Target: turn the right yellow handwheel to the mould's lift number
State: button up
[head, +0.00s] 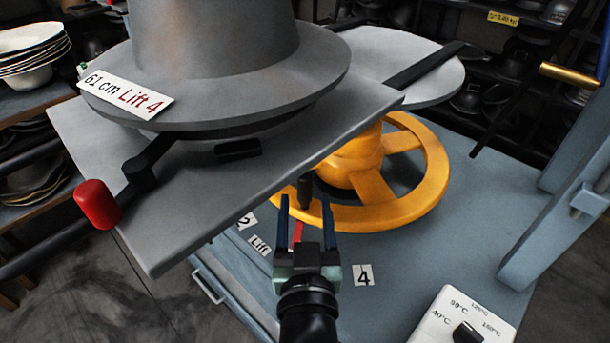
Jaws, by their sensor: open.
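The yellow handwheel (385,216) lies flat under the grey press plate, and the plate hides part of its far left side. A dark upright knob (305,190) stands at its near left rim. My gripper (306,200) is open, with its blue fingers on either side of the knob in this view; I cannot tell whether they touch it. A red strip (297,232) shows between the fingers, partly hidden. The number cards "2" (246,221) and "4" (363,275) and a "Lift" card (259,245) lie around the wheel. The grey hat-shaped mould (225,50) bears a card (126,93) reading "61 cm Lift 4".
The grey plate (190,225) overhangs close to my gripper's left. A red-knobbed lever (97,205) sticks out at left. A temperature dial box (465,318) stands at front right, and a blue-grey frame post (560,200) at right. The blue bench (440,250) is clear between them.

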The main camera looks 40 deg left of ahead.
aim_at(305, 190)
jog(key=shift+x, duration=2.75)
jog(key=shift+c, duration=0.2)
grip_shut()
